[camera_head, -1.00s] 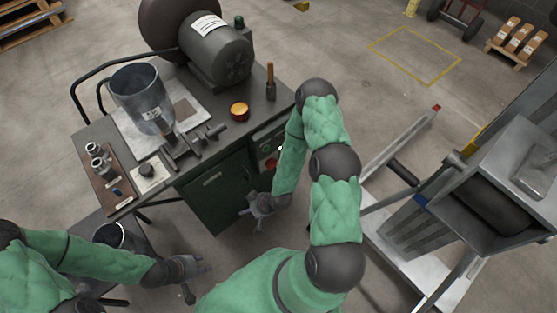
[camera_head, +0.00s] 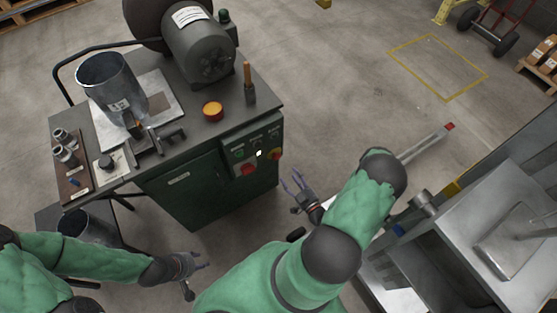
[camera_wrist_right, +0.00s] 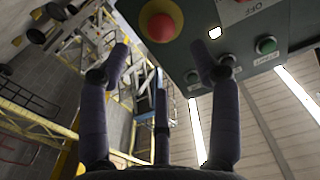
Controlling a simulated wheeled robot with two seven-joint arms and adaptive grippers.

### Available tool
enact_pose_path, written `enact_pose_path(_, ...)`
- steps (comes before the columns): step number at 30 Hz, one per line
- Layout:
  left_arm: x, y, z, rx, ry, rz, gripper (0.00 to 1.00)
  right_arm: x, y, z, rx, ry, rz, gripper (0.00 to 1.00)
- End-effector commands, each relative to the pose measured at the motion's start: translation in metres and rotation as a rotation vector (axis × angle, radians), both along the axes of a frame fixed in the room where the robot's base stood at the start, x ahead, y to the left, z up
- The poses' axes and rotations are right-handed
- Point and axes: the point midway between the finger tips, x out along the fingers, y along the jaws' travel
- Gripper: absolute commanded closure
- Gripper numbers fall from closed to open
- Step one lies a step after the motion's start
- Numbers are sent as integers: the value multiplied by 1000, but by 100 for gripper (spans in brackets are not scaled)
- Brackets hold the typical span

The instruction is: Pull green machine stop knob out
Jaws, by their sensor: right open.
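The green machine (camera_head: 205,180) has a control panel on its front right. A red stop knob on a yellow base (camera_head: 274,155) sits at the panel's right end. In the right wrist view the same red-and-yellow knob (camera_wrist_right: 160,25) is at the top, ahead of and above the open fingers. My right gripper (camera_head: 291,184) is open and empty, to the right of and lower than the panel in the head view; its spread fingers also show in the wrist view (camera_wrist_right: 163,60). It is apart from the knob. My left gripper (camera_head: 198,271) appears open and empty at the lower left, away from the panel.
Another red button (camera_head: 247,169) and green buttons (camera_wrist_right: 266,45) share the panel. The machine top holds a metal cylinder (camera_head: 108,85), an orange-topped dish (camera_head: 212,109) and a wood-handled tool (camera_head: 249,80). A grey metal machine (camera_head: 470,230) stands at the right.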

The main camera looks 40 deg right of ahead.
Motion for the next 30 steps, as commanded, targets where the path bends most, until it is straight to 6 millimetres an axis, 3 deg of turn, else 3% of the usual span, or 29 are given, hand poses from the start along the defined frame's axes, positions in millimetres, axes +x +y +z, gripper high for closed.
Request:
enact_pose_path(18,0,0,-27,0,1,0,60,90,-9,-1,0,1,4,37)
enact_pose_path(30,0,0,-29,0,1,0,60,103,-11,0,1,3,2,37)
